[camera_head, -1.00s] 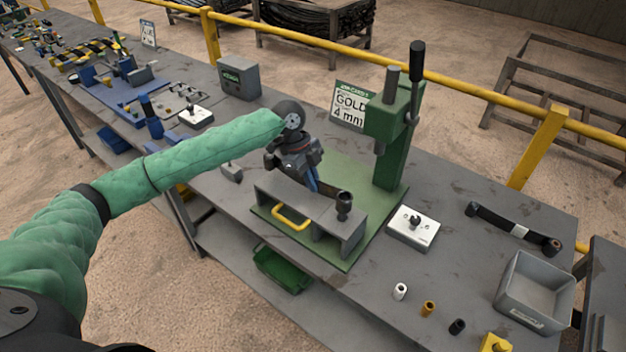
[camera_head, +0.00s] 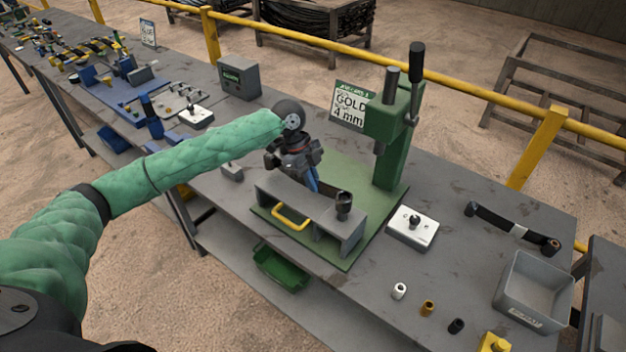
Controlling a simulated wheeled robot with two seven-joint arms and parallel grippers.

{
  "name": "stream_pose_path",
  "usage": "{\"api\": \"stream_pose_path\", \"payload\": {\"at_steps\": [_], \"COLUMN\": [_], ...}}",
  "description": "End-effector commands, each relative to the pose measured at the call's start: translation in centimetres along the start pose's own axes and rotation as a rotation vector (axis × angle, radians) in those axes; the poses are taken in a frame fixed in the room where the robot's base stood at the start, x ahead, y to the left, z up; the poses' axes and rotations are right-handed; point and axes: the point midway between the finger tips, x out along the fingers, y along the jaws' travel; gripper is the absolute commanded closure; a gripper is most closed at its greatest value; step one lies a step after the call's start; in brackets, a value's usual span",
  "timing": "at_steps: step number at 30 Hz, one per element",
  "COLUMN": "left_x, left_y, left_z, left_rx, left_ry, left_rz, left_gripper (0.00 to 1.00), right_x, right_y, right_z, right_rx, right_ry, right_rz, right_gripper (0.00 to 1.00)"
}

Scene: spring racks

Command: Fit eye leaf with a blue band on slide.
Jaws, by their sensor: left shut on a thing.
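My left gripper (camera_head: 296,160) is shut above the grey channel-shaped slide with the yellow handle (camera_head: 290,218). A strip with blue on it (camera_head: 312,180) shows just below the fingers, which are shut on it. A dark cylinder (camera_head: 344,203) stands at the slide's right end. The slide lies on the green base plate (camera_head: 362,240) in front of the green press (camera_head: 393,140). My right gripper is out of view.
A dark eye leaf with a pale band (camera_head: 518,231) lies on the right of the bench, behind a grey bin (camera_head: 537,290). White, gold and black bushes (camera_head: 428,308) stand near the front edge. A white switch box (camera_head: 414,228) sits beside the base plate.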

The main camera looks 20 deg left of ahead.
Motion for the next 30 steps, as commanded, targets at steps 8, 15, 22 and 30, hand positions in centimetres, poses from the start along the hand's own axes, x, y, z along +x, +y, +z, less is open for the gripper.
{"api": "stream_pose_path", "payload": {"at_steps": [8, 15, 22, 30], "left_x": [-0.13, 0.00, 0.34, 0.77], "left_y": [-0.05, -0.05, -0.05, -0.05], "left_z": [-0.06, 0.00, 0.14, 0.31], "left_rx": [0.001, 0.001, 0.001, 0.001], "left_ry": [0.001, 0.001, 0.001, 0.001], "left_rz": [-0.002, -0.002, -0.002, -0.002], "left_gripper": [1.00, 1.00, 1.00, 1.00], "right_x": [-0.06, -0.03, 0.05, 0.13], "right_y": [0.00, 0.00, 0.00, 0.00], "right_z": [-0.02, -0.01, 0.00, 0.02], "right_rx": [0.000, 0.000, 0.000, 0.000], "right_ry": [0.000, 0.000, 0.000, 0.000], "right_rz": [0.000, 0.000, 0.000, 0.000], "right_gripper": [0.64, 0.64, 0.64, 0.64]}}
